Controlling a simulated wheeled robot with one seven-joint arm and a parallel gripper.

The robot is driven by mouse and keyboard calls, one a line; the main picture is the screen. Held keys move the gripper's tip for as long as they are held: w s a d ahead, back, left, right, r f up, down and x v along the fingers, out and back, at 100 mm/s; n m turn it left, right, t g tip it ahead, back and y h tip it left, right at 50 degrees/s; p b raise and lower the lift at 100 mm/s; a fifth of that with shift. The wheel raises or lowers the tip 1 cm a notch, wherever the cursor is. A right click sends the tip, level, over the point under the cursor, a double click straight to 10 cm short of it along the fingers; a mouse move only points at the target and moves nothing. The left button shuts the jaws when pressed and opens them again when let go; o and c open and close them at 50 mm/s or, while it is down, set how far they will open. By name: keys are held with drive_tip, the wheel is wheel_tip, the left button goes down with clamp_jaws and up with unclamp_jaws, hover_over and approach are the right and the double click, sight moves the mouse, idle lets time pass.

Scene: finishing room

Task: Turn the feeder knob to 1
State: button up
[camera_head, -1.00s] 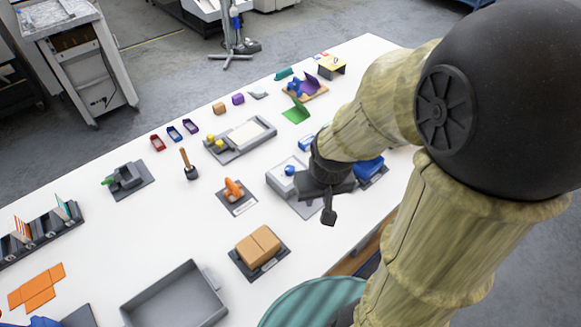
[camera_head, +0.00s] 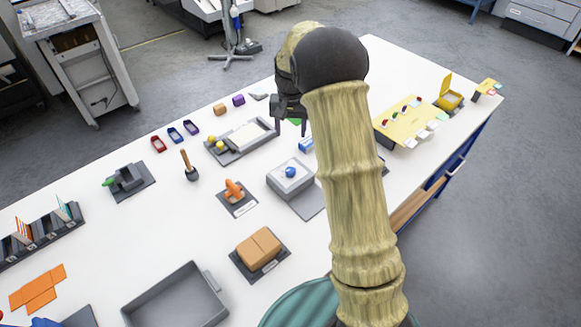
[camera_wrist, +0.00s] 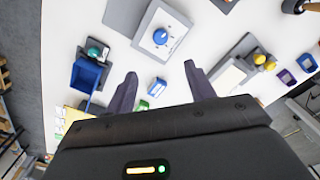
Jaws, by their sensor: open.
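A round blue knob (camera_head: 291,172) sits on a pale square box (camera_head: 286,184) with a grey plate (camera_head: 310,205) in front of it. In the wrist view the blue knob (camera_wrist: 160,37) shows a light pointer line, and marks around it are too small to read. My gripper (camera_head: 291,124) is over the far part of the table, beyond the knob and apart from it.
A grey tray with yellow knobs (camera_head: 240,142) lies left of my gripper. A small blue-and-white box (camera_head: 306,145) lies close by. A blue bin (camera_wrist: 87,76) and a teal knob (camera_wrist: 96,51) show in the wrist view. A yellow board (camera_head: 408,122) lies at right.

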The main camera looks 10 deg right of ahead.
sight(291, 169)
drive_tip(key=shift+w+f, duration=0.1)
idle(0.3)
wheel_tip(291, 169, down, 17)
drive_tip(key=p, duration=0.5)
drive_tip(key=shift+f+p, duration=0.1)
drive_tip(key=shift+p, duration=0.2)
drive_tip(key=c, duration=1)
drive_tip(key=shift+o, duration=0.2)
